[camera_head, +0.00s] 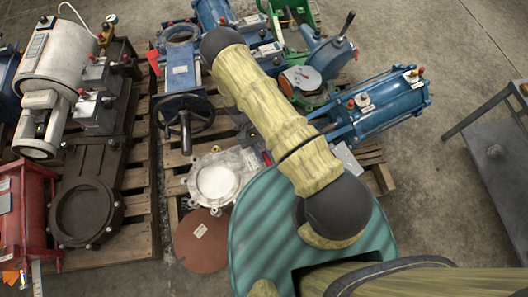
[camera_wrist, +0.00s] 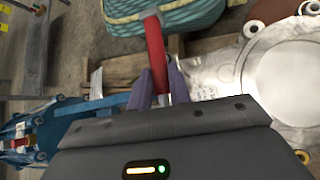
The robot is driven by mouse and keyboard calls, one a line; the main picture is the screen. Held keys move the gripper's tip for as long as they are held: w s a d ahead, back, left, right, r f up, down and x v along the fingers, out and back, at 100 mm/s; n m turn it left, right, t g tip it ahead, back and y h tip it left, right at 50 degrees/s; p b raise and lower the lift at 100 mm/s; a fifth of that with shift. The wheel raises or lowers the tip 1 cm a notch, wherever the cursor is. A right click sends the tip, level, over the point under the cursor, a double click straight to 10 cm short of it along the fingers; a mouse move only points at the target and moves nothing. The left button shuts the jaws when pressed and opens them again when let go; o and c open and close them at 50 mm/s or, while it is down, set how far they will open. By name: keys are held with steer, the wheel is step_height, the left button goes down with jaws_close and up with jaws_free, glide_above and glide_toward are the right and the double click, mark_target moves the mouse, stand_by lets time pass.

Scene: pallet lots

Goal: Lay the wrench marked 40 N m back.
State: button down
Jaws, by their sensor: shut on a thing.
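In the wrist view my gripper (camera_wrist: 160,88) has its two purple fingers shut on a red bar (camera_wrist: 155,48) with a grey end (camera_wrist: 151,14). The bar looks like a wrench handle. No 40 N m marking can be read on it. The bar points away from the fingers, above the pallet boards (camera_wrist: 125,68). In the head view my arm hides the gripper and most of what it holds. I cannot tell where the wrench's resting place is.
A pale round flange (camera_head: 214,181) and a brown disc (camera_head: 201,240) lie beside my arm. A blue valve with handwheel (camera_head: 184,118) and a blue cylinder (camera_head: 388,108) stand close. A white actuator (camera_head: 62,50) is at left. A grey table (camera_head: 497,152) stands right, past open floor (camera_head: 440,190).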

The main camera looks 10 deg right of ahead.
steer(key=shift+r, duration=0.5)
steer(key=shift+f, duration=0.1)
